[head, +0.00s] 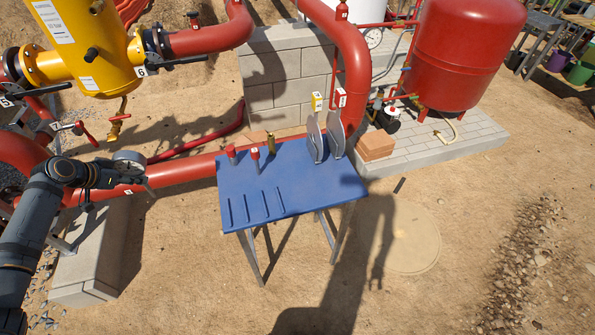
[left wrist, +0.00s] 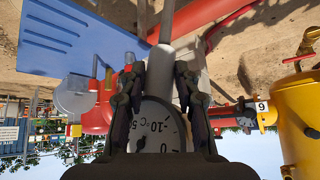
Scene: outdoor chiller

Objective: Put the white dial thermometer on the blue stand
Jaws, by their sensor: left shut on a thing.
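The white dial thermometer (head: 130,159) is at the left of the head view, held in my left gripper (head: 112,176). In the left wrist view the fingers (left wrist: 160,78) are shut around its neck. Its dial (left wrist: 157,126) shows below the fingertips, and its metal stem (left wrist: 166,22) points away from the gripper. The blue stand (head: 300,188) is a table with a sloping-looking blue top, to the right of the gripper and apart from it. It also shows at upper left in the left wrist view (left wrist: 75,42). My right gripper is not in view.
Two red-capped pieces (head: 254,155), a brass piece (head: 271,143) and two upright grey plates (head: 315,140) stand along the stand's back. Its front has several dark slots and is otherwise clear. A red pipe (head: 185,170) runs behind the gripper and stand.

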